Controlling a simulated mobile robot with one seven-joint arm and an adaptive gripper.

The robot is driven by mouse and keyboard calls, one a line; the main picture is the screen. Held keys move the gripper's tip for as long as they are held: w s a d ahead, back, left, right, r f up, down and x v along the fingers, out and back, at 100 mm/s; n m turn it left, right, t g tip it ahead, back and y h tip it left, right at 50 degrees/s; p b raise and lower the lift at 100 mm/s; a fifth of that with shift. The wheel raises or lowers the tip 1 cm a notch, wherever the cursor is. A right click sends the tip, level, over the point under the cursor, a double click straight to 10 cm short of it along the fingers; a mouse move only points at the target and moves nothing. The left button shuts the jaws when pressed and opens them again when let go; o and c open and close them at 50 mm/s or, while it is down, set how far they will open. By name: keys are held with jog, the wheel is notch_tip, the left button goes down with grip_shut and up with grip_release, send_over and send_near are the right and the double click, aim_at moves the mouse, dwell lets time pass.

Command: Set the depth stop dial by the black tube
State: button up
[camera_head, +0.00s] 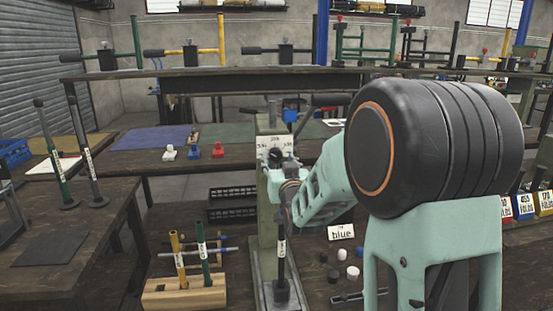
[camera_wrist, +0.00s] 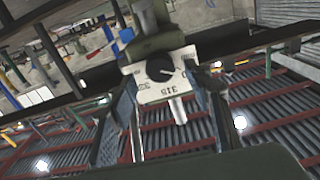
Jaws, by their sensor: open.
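The depth stop dial is a black round knob (camera_wrist: 160,71) on a white plate (camera_wrist: 168,88) with numbers, upside down in the wrist view. In the head view, the plate (camera_head: 275,142) is on the green press column, and my wrist partly covers the area below it. My gripper (camera_wrist: 163,92) is open, its fingers either side of the plate, with the knob seen between them. Contact with the knob cannot be told. A dark, apparently black tube (camera_head: 282,266) with a white label stands upright at the press base, its top near my wrist.
A wooden block (camera_head: 184,293) holds a yellow and a green tube. Green and grey tubes stand on the left table. A "blue" card (camera_head: 341,233) and small black and white caps lie right of the press. Black crates (camera_head: 232,202) sit behind. My arm fills the right side.

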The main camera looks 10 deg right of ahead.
aim_at(276, 155)
jog(key=shift+w, duration=1.5)
jog(key=c, duration=1.1)
